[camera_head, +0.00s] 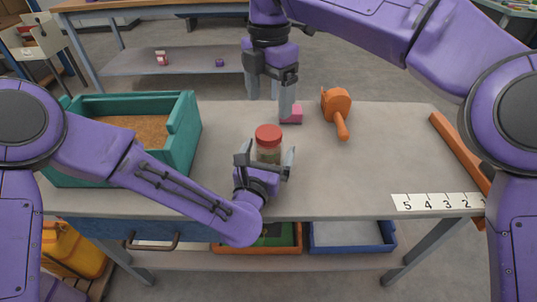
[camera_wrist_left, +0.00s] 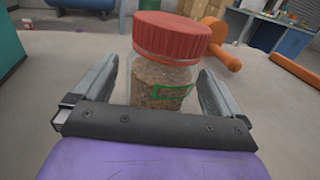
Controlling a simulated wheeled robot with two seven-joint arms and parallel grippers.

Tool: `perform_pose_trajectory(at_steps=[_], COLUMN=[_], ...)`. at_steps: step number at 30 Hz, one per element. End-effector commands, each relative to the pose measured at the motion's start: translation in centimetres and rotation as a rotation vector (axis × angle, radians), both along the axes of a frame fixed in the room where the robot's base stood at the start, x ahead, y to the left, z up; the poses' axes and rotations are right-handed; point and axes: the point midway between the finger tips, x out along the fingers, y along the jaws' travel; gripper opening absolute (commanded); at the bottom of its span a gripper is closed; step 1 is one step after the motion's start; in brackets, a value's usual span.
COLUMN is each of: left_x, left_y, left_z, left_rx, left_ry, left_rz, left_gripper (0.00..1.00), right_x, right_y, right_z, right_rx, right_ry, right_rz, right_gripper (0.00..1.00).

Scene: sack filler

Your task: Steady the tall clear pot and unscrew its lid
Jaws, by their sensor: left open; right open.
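The tall clear pot (camera_head: 268,152) stands upright on the table, with brown grainy contents and a red lid (camera_head: 268,132) on top. In the left wrist view the clear pot (camera_wrist_left: 160,85) sits between the fingers, its red lid (camera_wrist_left: 172,35) above them. My left gripper (camera_head: 265,157) is open around the pot's body, with gaps visible at the fingers. My right gripper (camera_head: 290,108) is open above the table, behind and slightly right of the pot, pointing down. It is apart from the lid, and its far finger is mostly hidden.
A teal crate (camera_head: 180,142) with brown filling stands at the left. An orange bar (camera_head: 458,150) and a number strip (camera_head: 432,202) lie at the right. The right-centre table is clear.

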Motion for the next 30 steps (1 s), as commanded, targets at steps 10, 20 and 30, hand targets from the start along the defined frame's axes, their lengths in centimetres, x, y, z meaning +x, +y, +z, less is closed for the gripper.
perform_pose_trajectory(at_steps=[10,20,30], left_x=[1.9,1.8,1.8], left_y=[-0.4,-0.4,-0.4], left_z=[0.0,0.0,0.0], left_rx=[0.000,0.000,0.000], left_ry=[0.001,0.001,0.001], left_rz=[0.002,0.002,0.002], left_gripper=[0.99,0.25,0.00], right_x=[0.0,0.0,0.0], right_y=[0.1,0.1,-0.1], right_z=[0.0,0.0,0.2], right_rx=[0.000,0.000,-0.018], right_ry=[0.000,0.000,-0.017], right_rz=[0.002,0.002,-0.445], right_gripper=[0.83,0.83,0.83])
